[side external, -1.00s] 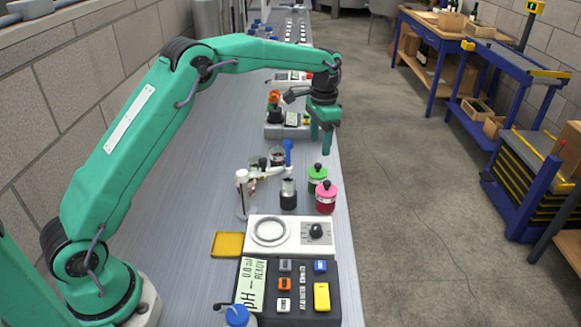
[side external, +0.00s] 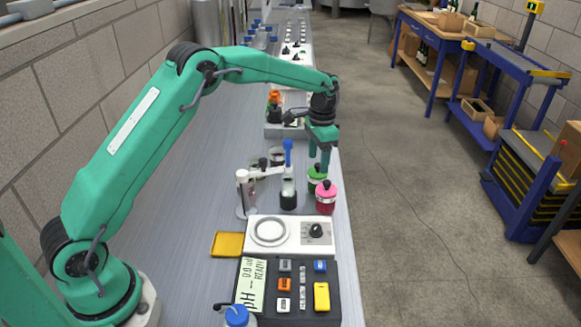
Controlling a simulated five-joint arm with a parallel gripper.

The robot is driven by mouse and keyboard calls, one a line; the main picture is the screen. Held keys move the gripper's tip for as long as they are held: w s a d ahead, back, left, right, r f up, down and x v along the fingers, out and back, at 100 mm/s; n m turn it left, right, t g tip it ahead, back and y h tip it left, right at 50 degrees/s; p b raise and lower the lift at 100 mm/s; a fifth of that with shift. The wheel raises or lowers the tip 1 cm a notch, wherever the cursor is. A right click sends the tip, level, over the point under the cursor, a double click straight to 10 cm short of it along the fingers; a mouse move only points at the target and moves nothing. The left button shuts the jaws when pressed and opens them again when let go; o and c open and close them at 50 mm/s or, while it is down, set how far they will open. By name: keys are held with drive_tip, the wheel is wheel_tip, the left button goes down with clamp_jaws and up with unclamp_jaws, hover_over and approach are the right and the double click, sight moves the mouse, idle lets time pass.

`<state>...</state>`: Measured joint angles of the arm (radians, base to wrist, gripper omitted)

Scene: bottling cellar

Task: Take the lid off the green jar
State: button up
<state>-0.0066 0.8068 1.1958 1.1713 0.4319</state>
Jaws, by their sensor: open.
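The green jar (side external: 316,173) stands near the bench's right edge, just behind a pink-lidded jar (side external: 326,198). Its green lid is on, with its knob hidden by my gripper's fingers. My gripper (side external: 319,162) points down, open, with its fingertips at the level of the green lid. I cannot tell from this angle whether the fingers touch the lid or stand around the knob.
A small dark-based bottle (side external: 288,194) and a stand with a white arm and a blue-topped probe (side external: 288,152) are close on the left. The bench's right edge is close.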

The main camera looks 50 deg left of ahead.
sight(318, 169)
drive_tip(key=shift+f, duration=1.25)
drive_tip(key=c, duration=0.7)
